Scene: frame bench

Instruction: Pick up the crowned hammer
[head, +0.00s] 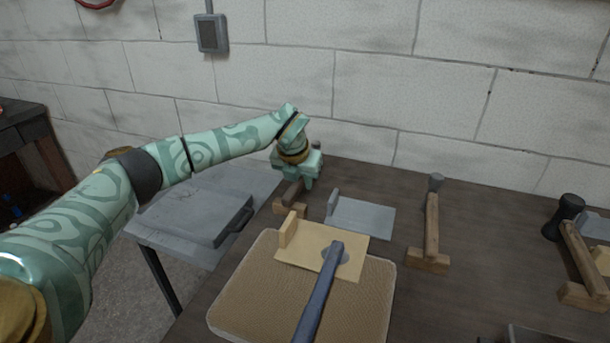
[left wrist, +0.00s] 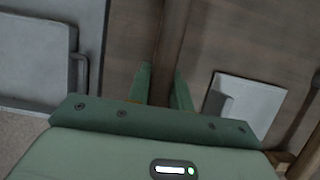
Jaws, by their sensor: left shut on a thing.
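My left gripper (head: 297,183) is at the back left of the bench, pointing down. It is shut on the wooden handle of a hammer, which lies along a wooden rest (head: 290,200). The gripper hides most of this hammer, so I cannot tell its head's shape. In the left wrist view the brown handle (left wrist: 172,40) runs between the two green fingers (left wrist: 160,85). Another hammer with a grey head (head: 435,182) lies to the right on its own rest. A third with a black head (head: 566,212) lies at the far right. My right gripper is not in view.
A grey plate with an upright tab (head: 365,217) lies just right of the gripper. A tan plate (head: 335,262) and a dark blue-grey bar (head: 318,295) are on a beige mat (head: 235,310). A grey flat case (head: 205,210) stands at the left. A wall is close behind.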

